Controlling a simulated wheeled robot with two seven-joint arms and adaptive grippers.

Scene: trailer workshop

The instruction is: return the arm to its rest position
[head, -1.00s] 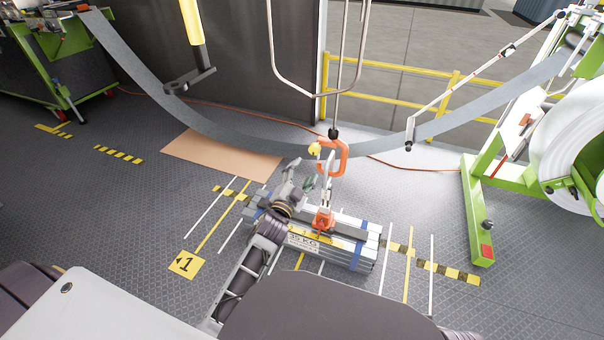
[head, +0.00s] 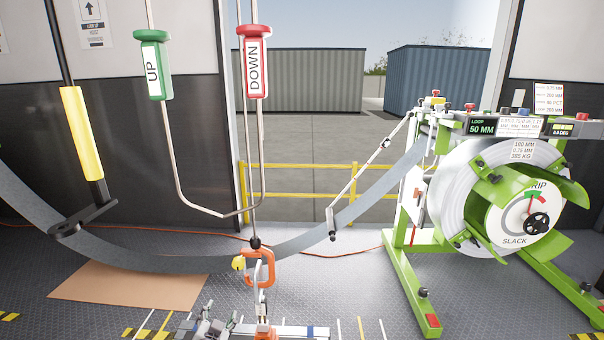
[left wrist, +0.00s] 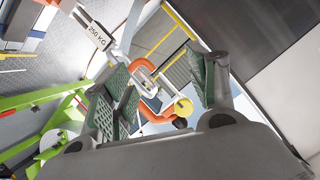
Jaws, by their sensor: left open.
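My left gripper (head: 207,328) shows at the bottom edge of the head view, low and to the left of the orange hook (head: 262,268). Most of my left arm is below the frame. In the left wrist view the two green-padded fingers of the left gripper (left wrist: 163,88) stand apart with nothing held between them. The orange hook (left wrist: 152,85) and its yellow knob (left wrist: 183,107) show beyond the gap. My right gripper is in neither view.
A grey strip (head: 150,262) sags across the scene to the green reel stand (head: 410,265). A bent pendant bar carries the green UP handle (head: 153,65) and red DOWN handle (head: 254,62). A yellow-handled tool (head: 82,130) hangs at left. A cardboard sheet (head: 130,287) lies on the floor.

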